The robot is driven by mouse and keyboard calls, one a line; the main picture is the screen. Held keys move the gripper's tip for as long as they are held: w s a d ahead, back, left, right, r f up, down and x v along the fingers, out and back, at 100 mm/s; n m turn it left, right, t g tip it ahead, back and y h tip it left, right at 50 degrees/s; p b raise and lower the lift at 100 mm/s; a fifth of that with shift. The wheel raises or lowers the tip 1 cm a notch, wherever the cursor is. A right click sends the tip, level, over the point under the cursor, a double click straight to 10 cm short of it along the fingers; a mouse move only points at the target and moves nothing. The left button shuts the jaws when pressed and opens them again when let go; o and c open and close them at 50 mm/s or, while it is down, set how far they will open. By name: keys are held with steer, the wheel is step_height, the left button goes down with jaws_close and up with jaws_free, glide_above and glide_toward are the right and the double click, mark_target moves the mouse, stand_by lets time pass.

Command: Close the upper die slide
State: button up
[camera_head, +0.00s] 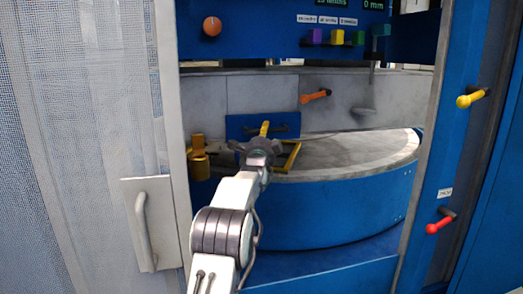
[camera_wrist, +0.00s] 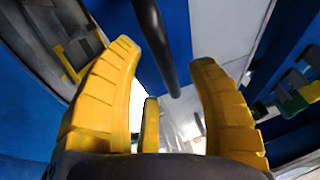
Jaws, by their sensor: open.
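A small upright blue plate (camera_head: 236,125) with a dark bar handle (camera_head: 287,128) stands on the grey round bed, behind my gripper (camera_head: 264,134). It looks like the die slide, though no label on it can be read. In the wrist view, my gripper (camera_wrist: 165,58) is open, with its yellow fingers spread. The dark bar (camera_wrist: 158,45) runs between the two fingertips, with a blue surface (camera_wrist: 115,20) behind it. I cannot tell whether either finger touches the bar. My gripper hides part of the plate and handle in the head view.
A yellow frame (camera_head: 291,160) lies right of my gripper, and a brass-coloured fitting (camera_head: 198,160) stands left. An orange lever (camera_head: 314,96) is on the back wall. Yellow (camera_head: 473,98) and red (camera_head: 440,222) levers sit on the right post. A mesh door (camera_head: 85,130) flanks the left.

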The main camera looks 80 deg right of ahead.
steer(key=a+f, duration=0.1)
steer(key=a, duration=0.7)
steer(key=shift+a+f, duration=0.25)
stand_by(0.9)
